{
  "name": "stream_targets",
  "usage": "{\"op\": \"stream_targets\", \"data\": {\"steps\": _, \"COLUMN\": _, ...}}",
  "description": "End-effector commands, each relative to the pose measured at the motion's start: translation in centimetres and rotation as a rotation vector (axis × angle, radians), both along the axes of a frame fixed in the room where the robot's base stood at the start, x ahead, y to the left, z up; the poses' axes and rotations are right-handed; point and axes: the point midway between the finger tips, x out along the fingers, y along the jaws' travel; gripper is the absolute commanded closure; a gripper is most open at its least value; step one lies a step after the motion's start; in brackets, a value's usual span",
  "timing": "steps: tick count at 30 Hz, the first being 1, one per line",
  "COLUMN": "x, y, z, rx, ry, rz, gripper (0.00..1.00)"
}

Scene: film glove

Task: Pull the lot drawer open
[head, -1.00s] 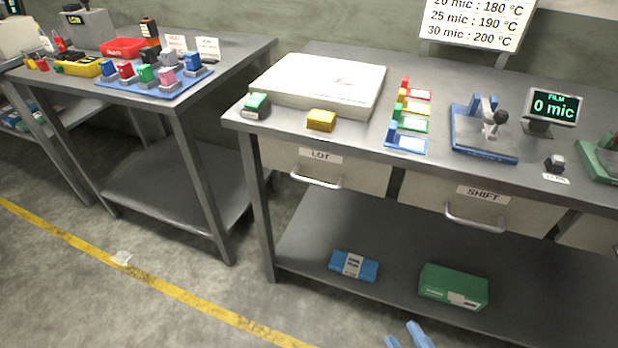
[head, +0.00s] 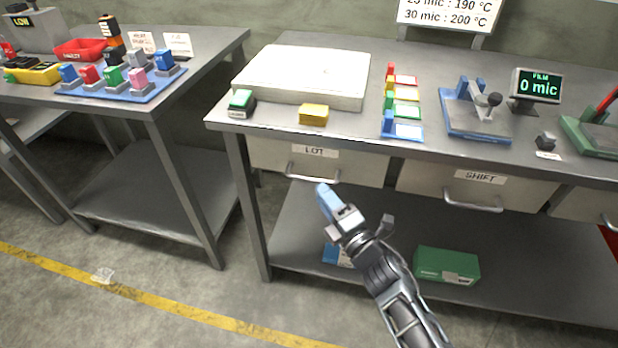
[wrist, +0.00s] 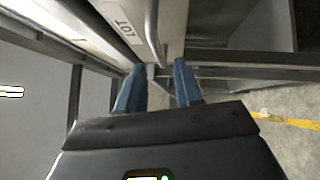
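The lot drawer (head: 365,172) is a pale front under the bench top, shut, with a LOT label (head: 315,151) and a bar handle (head: 312,178). The handle (wrist: 152,35) lies just ahead, roughly in line with the gap. The drawer's label (wrist: 124,17) is beside it. I cannot tell how much distance is left between fingertips and handle.
The shift drawer (head: 420,186) is to the right, with its own handle (head: 473,207). A lower shelf (head: 300,225) holds a green box (head: 446,265) and a blue pack (head: 331,255). A white slab (head: 300,78) and small blocks stand on top.

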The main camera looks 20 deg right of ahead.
Motion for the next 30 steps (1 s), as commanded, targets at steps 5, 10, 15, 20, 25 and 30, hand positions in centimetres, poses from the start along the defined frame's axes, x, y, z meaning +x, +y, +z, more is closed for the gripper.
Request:
{"op": "stream_targets", "data": {"steps": 5, "x": 2.9, "y": 0.5, "z": 0.5, "rx": 0.001, "ry": -0.002, "rz": 0.001, "gripper": 0.65}}
{"op": "stream_targets", "data": {"steps": 10, "x": 5.0, "y": 0.9, "z": 0.7, "rx": 0.001, "ry": -0.002, "rz": 0.001, "gripper": 0.65}}
{"op": "stream_targets", "data": {"steps": 15, "x": 6.2, "y": 1.1, "z": 0.9, "rx": 0.002, "ry": 0.000, "rz": 0.000, "gripper": 0.65}}
{"op": "stream_targets", "data": {"steps": 20, "x": 6.3, "y": 1.1, "z": 0.9, "rx": 0.002, "ry": 0.000, "rz": 0.000, "gripper": 0.65}}
{"op": "stream_targets", "data": {"steps": 25, "x": 6.3, "y": 1.1, "z": 0.9, "rx": 0.002, "ry": 0.000, "rz": 0.000, "gripper": 0.69}}
{"op": "stream_targets", "data": {"steps": 30, "x": 6.3, "y": 1.1, "z": 0.9, "rx": 0.002, "ry": 0.000, "rz": 0.000, "gripper": 0.85}}
